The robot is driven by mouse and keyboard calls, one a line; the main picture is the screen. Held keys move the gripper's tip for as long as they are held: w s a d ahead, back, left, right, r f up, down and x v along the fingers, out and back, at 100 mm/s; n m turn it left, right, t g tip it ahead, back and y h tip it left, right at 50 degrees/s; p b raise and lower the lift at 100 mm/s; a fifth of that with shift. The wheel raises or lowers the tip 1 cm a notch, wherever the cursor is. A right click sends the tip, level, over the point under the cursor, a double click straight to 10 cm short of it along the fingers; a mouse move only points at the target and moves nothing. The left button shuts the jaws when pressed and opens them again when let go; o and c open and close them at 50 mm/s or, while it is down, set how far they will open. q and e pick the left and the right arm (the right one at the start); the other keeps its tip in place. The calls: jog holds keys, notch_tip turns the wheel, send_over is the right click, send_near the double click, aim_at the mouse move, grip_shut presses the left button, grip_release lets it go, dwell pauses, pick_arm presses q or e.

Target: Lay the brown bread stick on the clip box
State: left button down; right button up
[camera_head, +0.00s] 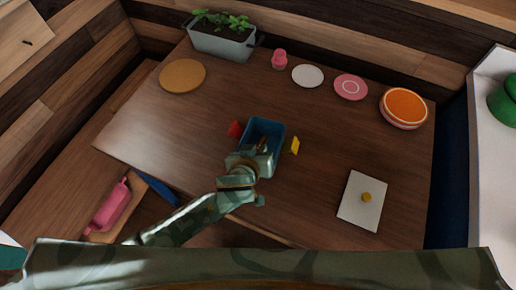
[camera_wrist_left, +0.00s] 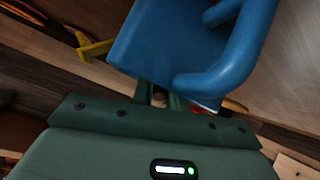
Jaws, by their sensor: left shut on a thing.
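The clip box (camera_head: 278,128) is an open blue box near the middle of the table, with a red clip flap (camera_head: 235,129) on its left and a yellow one (camera_head: 294,145) on its right. My left gripper (camera_head: 262,150) is at the box's near side, over its opening. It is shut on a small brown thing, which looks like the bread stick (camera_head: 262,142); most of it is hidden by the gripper. In the left wrist view the blue box (camera_wrist_left: 180,45) looms close beyond the fingers (camera_wrist_left: 160,98). Whether the stick touches the box I cannot tell. My right gripper is out of view.
A white square lid with a yellow knob (camera_head: 350,210) lies to the right. A planter (camera_head: 222,45), wooden disc (camera_head: 182,76), pink bottle (camera_head: 279,60), plates (camera_head: 308,76) and an orange-topped stack (camera_head: 404,106) line the back. The table left of the box is clear.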

pick_arm(q)
jog(key=c, duration=1.3)
grip_release()
jog(key=shift+s, duration=0.15)
jog(key=p+v, duration=0.4)
jog(key=v, duration=1.2)
jog(key=shift+r+p, duration=0.15)
jog(key=shift+p, duration=0.2)
